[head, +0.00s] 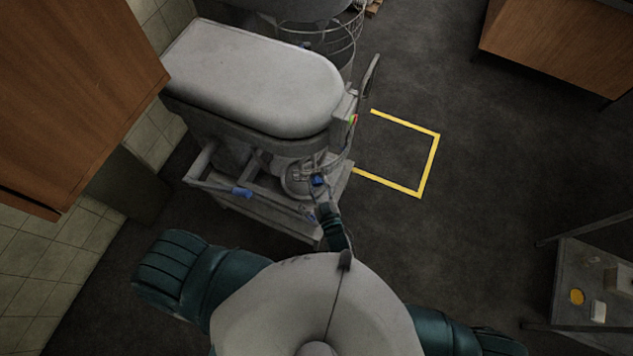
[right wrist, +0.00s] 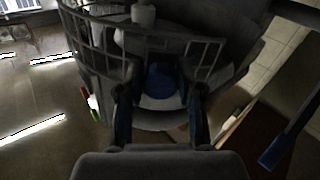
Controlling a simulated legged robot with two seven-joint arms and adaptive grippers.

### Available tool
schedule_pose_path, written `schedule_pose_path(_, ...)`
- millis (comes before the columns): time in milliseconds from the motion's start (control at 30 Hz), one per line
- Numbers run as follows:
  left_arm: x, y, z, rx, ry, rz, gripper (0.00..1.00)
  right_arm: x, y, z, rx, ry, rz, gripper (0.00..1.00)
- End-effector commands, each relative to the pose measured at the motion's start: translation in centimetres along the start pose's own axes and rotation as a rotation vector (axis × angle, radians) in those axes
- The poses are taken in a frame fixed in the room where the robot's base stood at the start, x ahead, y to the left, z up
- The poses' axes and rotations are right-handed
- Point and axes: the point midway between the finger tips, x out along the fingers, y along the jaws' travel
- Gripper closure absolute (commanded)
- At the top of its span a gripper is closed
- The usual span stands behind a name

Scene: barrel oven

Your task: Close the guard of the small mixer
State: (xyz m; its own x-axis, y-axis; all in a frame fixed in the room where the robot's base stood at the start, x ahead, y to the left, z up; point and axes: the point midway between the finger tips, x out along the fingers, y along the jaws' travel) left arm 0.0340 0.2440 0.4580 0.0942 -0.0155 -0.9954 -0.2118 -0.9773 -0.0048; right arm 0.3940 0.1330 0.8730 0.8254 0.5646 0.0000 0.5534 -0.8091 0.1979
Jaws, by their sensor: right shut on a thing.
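The small mixer (head: 255,80) is a grey machine with a long rounded top, left of centre in the head view. Its bowl area (head: 296,180) is under the front of the head. The wire guard (right wrist: 95,40) shows as curved dark bars in the right wrist view. My right gripper (head: 319,187) is at the front of the bowl; in the right wrist view its fingers (right wrist: 160,118) stand either side of a blue grip (right wrist: 162,82) at the guard and are shut on it. Exact finger contact is dark. My left gripper is not in view.
A frame with a blue-ended bar (head: 242,192) stands beside the bowl. A larger machine with a wire cage (head: 335,40) is behind. Yellow floor tape (head: 432,165) marks clear floor to the right. A wooden cabinet (head: 75,90) is at left, a metal table (head: 575,265) at right.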

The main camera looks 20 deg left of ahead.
Motion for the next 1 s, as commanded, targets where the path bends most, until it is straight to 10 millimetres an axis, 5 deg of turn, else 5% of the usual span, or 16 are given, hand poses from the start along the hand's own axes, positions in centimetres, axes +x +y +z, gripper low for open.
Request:
schedule_pose_path(400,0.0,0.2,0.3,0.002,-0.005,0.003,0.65,0.3,-0.2,0.0,-0.003,-0.003,0.003,1.00)
schedule_pose_path(433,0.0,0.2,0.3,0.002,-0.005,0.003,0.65,0.4,-0.3,0.0,-0.003,-0.004,0.003,0.57)
schedule_pose_path(500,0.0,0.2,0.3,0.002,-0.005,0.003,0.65,0.4,-0.3,0.0,-0.004,-0.004,0.003,0.39)
schedule_pose_path(833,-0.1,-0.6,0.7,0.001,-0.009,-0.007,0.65,0.2,-0.5,0.0,-0.005,-0.004,0.002,0.38)
schedule_pose_path(1000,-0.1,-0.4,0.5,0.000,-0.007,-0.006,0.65,-1.9,-0.4,0.1,-0.005,-0.006,0.001,0.38)
